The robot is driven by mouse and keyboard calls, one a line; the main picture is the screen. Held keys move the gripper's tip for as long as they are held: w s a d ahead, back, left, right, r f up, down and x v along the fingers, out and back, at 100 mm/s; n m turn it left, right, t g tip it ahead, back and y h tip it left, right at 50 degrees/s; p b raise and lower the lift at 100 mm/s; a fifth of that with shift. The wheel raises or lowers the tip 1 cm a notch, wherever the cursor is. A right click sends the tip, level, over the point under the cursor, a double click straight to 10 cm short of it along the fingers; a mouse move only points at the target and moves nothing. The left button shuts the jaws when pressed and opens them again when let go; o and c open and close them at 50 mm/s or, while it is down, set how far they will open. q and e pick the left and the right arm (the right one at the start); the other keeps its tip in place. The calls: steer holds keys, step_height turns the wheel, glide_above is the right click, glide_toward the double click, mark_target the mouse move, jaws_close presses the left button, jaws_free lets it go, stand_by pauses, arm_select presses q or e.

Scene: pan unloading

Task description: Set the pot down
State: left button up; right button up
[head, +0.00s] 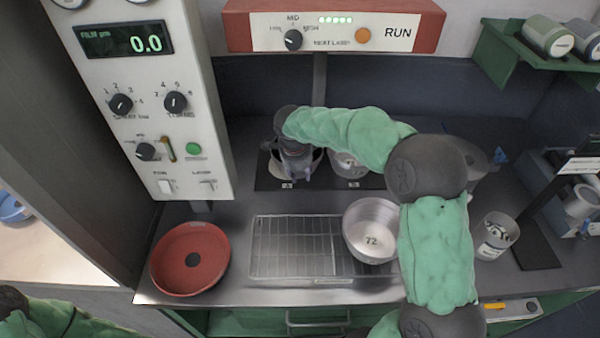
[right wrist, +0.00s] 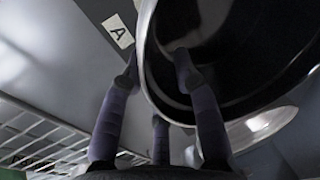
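A pot (head: 316,162) stands at the left of the dark mat by the back wall, partly hidden by my right gripper (head: 297,172). In the right wrist view its pale rim and dark inside (right wrist: 245,50) fill the upper right. My right gripper (right wrist: 157,65) straddles the pot's wall, one finger inside and others outside. The fingers stand apart, with gaps to the wall. A second metal pot (head: 347,166) stands just right of it. A silver pot marked 72 (head: 371,232) sits at the wire rack's right end. My left gripper is out of view.
The wire rack (head: 283,250) is bare over its left and middle. A red round pan (head: 190,259) lies left of it. A tag marked A (right wrist: 117,31) lies beside the pot. The control panel (head: 150,90) rises at the left.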

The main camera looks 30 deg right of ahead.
steer(key=p+v, duration=0.2)
steer(key=v, duration=0.9)
steer(key=shift+r+p, duration=0.25)
steer(key=shift+p, duration=0.15)
